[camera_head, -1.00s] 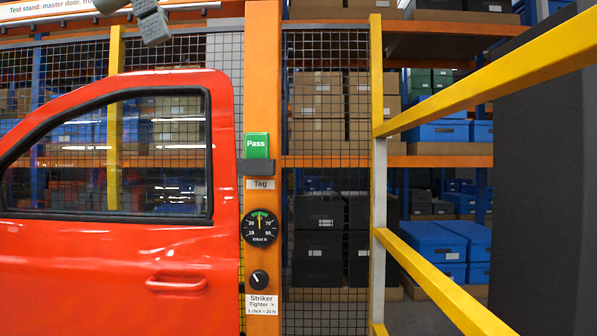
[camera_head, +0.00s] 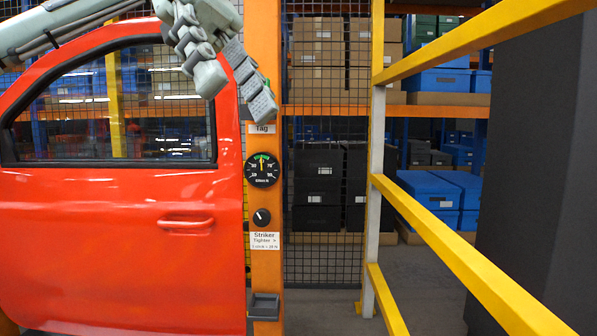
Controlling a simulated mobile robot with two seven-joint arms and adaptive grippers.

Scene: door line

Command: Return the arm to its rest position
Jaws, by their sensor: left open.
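My left arm (camera_head: 75,22) comes in from the upper left, across the top of the red door's window frame. Its gripper (camera_head: 237,94) is open, in front of the orange post (camera_head: 265,205) at the height of the Tag label (camera_head: 262,128). The fingers cover most of the green tag's place, and only a sliver of green shows beside the right finger. I cannot tell whether the gripper touches it. The red door (camera_head: 110,265) stands left of the post. My right gripper is out of view.
The post carries a round gauge (camera_head: 262,169), a black striker knob (camera_head: 262,217) and a low dark tray (camera_head: 264,307) that looks empty. Yellow rails (camera_head: 450,245) and a dark panel (camera_head: 545,190) bound the right side. Shelves with boxes stand behind the mesh.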

